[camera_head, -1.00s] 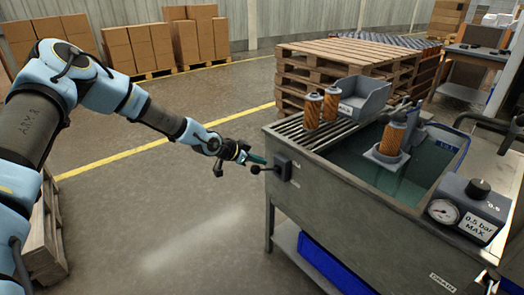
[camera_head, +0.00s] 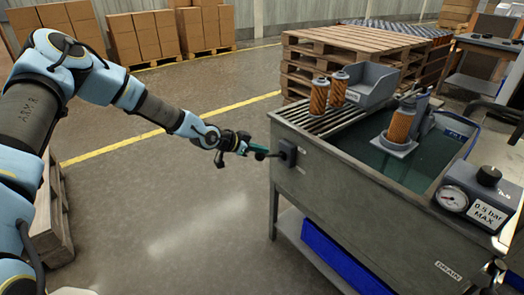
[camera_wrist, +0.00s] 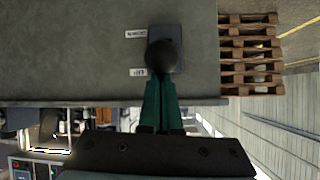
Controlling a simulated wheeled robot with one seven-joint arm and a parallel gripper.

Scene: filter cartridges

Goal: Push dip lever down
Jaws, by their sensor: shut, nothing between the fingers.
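The dip lever has a black ball knob (camera_head: 260,156) on a short arm from a dark housing (camera_head: 287,153) on the tank's end wall. The lever sticks out about level, toward my gripper. My gripper (camera_head: 266,150) has green fingers, shut and empty, with tips at the knob and slightly above it in the head view. In the wrist view the knob (camera_wrist: 164,56) sits in front of the housing (camera_wrist: 167,34), right at the fingertips (camera_wrist: 163,80). I cannot tell whether they touch. A cartridge (camera_head: 401,124) stands in a grey holder (camera_head: 393,147) over the tank liquid.
Two orange cartridges (camera_head: 319,96) (camera_head: 339,89) stand on the slatted rack by a grey bin (camera_head: 372,84). A pressure gauge box (camera_head: 479,200) sits on the tank's near right. Pallets (camera_head: 352,50) are stacked behind.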

